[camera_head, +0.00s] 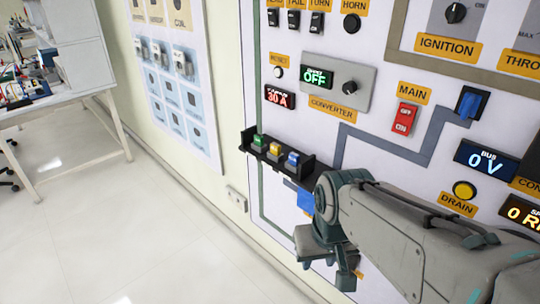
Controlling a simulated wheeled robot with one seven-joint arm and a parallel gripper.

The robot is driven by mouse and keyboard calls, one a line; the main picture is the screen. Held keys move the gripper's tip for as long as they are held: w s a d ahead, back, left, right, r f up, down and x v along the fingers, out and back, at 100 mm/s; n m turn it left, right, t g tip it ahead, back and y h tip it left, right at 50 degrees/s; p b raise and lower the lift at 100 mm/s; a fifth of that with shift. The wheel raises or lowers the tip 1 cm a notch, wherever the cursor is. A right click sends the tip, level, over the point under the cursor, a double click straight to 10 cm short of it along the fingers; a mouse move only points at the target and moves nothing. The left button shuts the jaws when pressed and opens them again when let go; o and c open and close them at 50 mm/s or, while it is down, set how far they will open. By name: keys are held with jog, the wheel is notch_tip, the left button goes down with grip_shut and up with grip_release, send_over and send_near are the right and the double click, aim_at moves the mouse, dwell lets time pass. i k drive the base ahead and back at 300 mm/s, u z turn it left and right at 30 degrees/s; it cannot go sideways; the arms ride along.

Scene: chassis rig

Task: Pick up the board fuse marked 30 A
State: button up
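A small black rack (248,143) on the wall panel holds three small fuse-like blocks: a green one (259,141), a yellow one (275,149) and a blue one (292,159). Any markings on them are too small to read. A display (279,97) above the rack reads 30 A in red. My gripper (329,266) hangs below and to the right of the rack, apart from the blocks, pointing down. Its fingers are seen at an angle, and I cannot tell how far apart they are. My arm hides part of the panel and the rack's right end.
The panel carries a converter box (327,84) reading OFF, a red MAIN switch (404,118), a blue knob (469,103) and a yellow DRAIN button (464,190). A second board (172,75) hangs further left. A workbench (75,92) stands far left. The floor (130,220) is clear.

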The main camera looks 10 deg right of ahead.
aim_at(259, 140)
jog(key=k, duration=0.3)
jog(key=u, duration=0.9)
jog(key=i, duration=0.8)
jog(key=z, duration=1.15)
